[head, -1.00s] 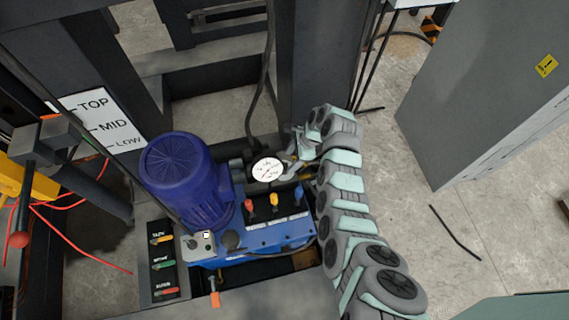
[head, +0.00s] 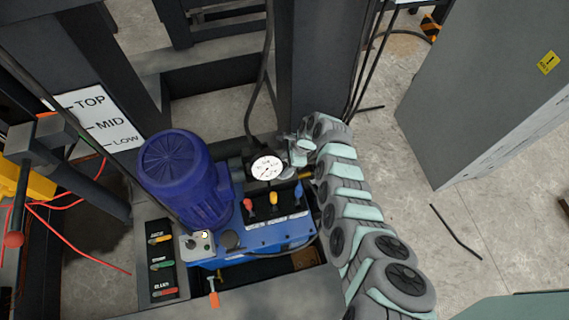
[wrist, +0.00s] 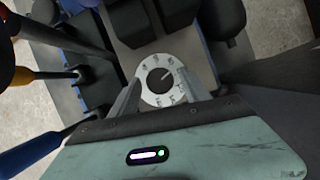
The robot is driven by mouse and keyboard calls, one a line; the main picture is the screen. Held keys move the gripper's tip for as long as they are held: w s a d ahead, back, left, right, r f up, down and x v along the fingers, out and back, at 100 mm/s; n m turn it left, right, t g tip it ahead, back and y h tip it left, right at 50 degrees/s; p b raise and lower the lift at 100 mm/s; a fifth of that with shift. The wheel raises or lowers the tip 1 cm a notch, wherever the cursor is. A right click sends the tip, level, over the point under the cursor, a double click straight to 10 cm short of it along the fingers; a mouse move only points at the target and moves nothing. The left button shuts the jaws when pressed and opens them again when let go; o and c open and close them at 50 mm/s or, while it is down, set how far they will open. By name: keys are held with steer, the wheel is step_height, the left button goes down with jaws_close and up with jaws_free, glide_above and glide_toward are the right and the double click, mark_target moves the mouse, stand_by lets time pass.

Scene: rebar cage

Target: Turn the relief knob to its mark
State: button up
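The relief knob (wrist: 160,80) is a round black knob with a pale pointer line, on a light grey dial plate (wrist: 150,97) with marks around it. The pointer points to the upper right in the wrist view. My gripper (wrist: 162,92) is open, with one finger on the left and one on the right of the dial, apart from the knob. I cannot tell how high the fingertips are above the plate. In the head view my gripper (head: 290,150) is behind the white pressure gauge (head: 267,168), and the knob is hidden there.
Red (head: 247,204), yellow (head: 273,199) and blue (head: 298,191) levers stand in front of the gauge. A blue motor (head: 185,180) is left of them. A control box (head: 198,245) sits at the front. A dark column (head: 310,60) rises behind my gripper.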

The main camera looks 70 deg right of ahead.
jaws_close()
stand_by(0.3)
steer(key=shift+n, duration=0.3)
